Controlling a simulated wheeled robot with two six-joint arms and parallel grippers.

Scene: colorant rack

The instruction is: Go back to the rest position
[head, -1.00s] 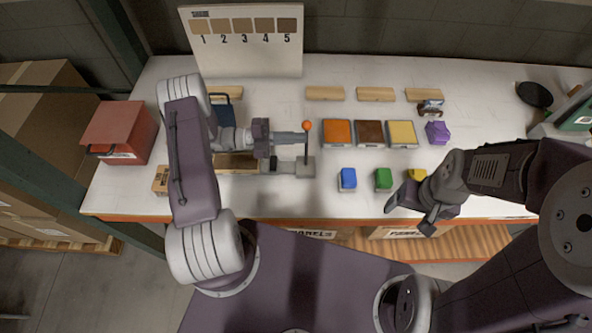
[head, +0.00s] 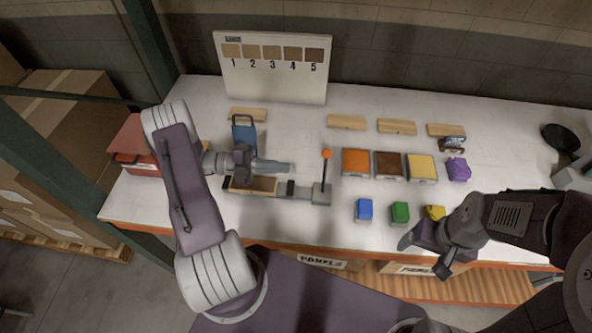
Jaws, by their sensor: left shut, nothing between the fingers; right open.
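My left gripper (head: 279,167) is shut and empty. It is held over the grey lever fixture (head: 308,193), left of the orange-knobbed lever (head: 326,155). A wooden block (head: 262,185) sits in the fixture beneath it. My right gripper (head: 422,254) is open and empty at the table's front edge, in front of the green block (head: 400,212) and the yellow block (head: 435,212), which the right arm partly covers. A blue block (head: 364,209) stands to the left of the green one.
Orange (head: 356,162), brown (head: 389,164) and yellow (head: 421,167) trays stand mid-table. A purple object (head: 458,169) is right of them. A numbered swatch board (head: 272,85) stands at the back. A red box (head: 133,145) is partly behind the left arm. Wooden strips (head: 346,122) lie behind the trays.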

